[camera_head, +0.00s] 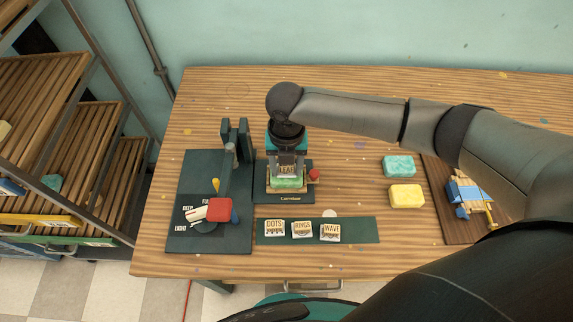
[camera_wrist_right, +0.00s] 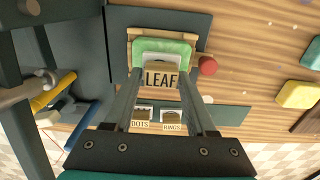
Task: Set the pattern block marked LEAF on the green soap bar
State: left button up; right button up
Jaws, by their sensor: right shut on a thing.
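My right gripper (camera_head: 287,170) is shut on the pattern block marked LEAF (camera_wrist_right: 161,76), with one finger on each side of it. The LEAF block (camera_head: 287,168) is tan with dark letters and has a pale base. It is upright over the green soap bar (camera_head: 287,184), which lies in a wooden holder on a dark board (camera_head: 300,197). The wrist view shows the soap's green far edge (camera_wrist_right: 160,45) beyond the block. I cannot tell whether block and soap touch. My left gripper is not in view.
Blocks DOTS (camera_head: 274,228), RINGS (camera_head: 302,229) and WAVE (camera_head: 330,233) sit on a dark strip in front. A press-like device (camera_head: 240,140) stands left. A red knob (camera_head: 314,175) sits beside the holder. Teal (camera_head: 399,166) and yellow (camera_head: 406,196) soap bars lie right.

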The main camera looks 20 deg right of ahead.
jog(key=shift+p, duration=0.6)
dwell(0.9)
jog(key=shift+f, duration=0.55)
dwell(1.0)
jog(key=o, duration=1.6)
jog(key=shift+c, duration=0.2)
jog(key=shift+r, duration=0.1)
jog(key=shift+r+p, duration=2.85)
jog(key=shift+r, duration=0.1)
jog(key=shift+s+f, duration=0.1)
